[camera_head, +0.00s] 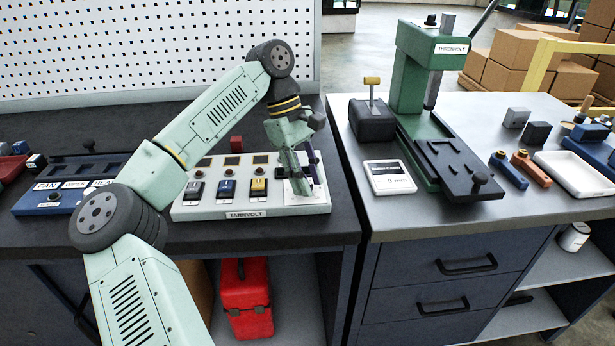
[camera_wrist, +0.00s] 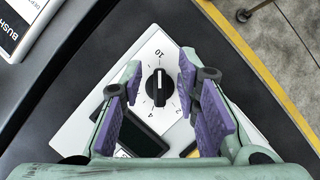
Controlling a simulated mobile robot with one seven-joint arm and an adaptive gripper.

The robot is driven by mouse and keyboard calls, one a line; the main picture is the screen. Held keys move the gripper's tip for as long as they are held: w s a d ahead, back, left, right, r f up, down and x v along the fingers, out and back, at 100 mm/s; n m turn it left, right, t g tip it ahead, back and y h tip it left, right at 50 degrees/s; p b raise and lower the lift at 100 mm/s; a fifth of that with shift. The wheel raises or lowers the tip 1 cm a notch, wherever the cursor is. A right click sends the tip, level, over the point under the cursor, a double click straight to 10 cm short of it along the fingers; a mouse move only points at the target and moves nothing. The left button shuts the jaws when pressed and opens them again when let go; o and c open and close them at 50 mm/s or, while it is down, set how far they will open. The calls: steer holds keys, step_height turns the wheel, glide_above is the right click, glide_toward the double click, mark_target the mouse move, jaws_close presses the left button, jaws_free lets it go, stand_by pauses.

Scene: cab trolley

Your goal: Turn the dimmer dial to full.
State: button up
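The dimmer dial (camera_wrist: 158,86) is a round black knob with a raised grip bar, on a white plate printed with numbers. The bar lies nearly upright in the wrist view, and 10, 4 and 2 can be read around it. In the head view my gripper (camera_head: 303,180) is low over that plate and hides the dial. Contact with the panel cannot be told.
Several rocker switches (camera_head: 227,188) stand left of the dial on the same panel. A blue switch box (camera_head: 52,199) lies farther left. On the right bench are a green THRENVOLT press (camera_head: 411,80) and a white box (camera_head: 389,177). A gap separates the benches.

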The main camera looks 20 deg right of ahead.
steer(key=v, duration=1.2)
steer(key=shift+f, duration=0.1)
